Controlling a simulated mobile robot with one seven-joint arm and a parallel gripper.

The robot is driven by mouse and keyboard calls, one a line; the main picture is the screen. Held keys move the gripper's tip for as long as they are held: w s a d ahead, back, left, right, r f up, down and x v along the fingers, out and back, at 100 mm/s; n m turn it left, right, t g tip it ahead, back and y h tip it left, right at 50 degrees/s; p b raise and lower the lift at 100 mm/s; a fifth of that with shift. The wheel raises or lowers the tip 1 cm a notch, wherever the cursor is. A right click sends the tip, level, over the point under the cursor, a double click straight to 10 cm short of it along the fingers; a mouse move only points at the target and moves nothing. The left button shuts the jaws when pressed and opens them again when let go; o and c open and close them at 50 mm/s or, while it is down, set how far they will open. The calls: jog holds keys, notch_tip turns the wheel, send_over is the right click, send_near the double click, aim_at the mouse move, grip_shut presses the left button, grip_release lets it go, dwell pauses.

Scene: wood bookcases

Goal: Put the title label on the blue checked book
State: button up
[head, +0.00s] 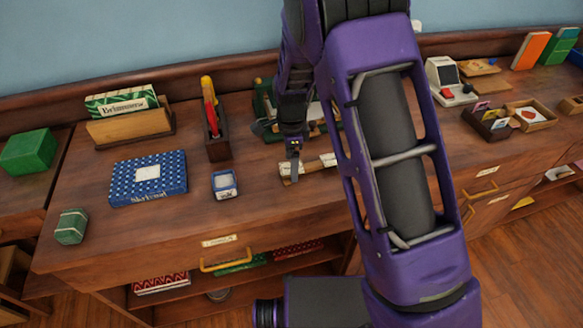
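The blue checked book (125,186) lies flat on the wooden desk top at the left. It has a pale blank-looking patch in the middle of its cover and white lettering along its front edge. My gripper (294,176) points down at the middle of the desk, over the left end of a small wooden strip (306,170) with pale pieces on it. One pale piece (328,159) shows to the right of my fingers; I cannot tell if it is the title label. The fingers are too small to show whether they are open or shut or hold anything.
A small blue box (224,184) and a dark holder (217,148) with red and yellow tools stand between book and gripper. A green box (71,227) sits at the front left. A wooden stand (130,126) is behind the book. Small trays (489,125) are at the right.

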grip_shut()
notch_tip(320, 180, up, 10)
jog(key=r+p, duration=0.1)
jog(key=s+d+f+n, duration=0.1)
jog(key=d+f+n, duration=0.1)
jog(key=d+n, duration=0.2)
jog(key=s+d+f+n, duration=0.2)
jog(key=d+n, duration=0.3)
jog(key=n, duration=0.1)
jog(key=s+d+f+n, duration=0.2)
jog(key=d+n, duration=0.2)
jog(key=n, duration=0.1)
jog(key=shift+s+d+f, duration=0.25)
jog(key=shift+d+f, duration=0.05)
jog(key=shift+f, duration=0.1)
jog(key=shift+s+d+f+n, duration=0.2)
jog(key=shift+d+n, duration=0.15)
jog(key=shift+n, duration=0.15)
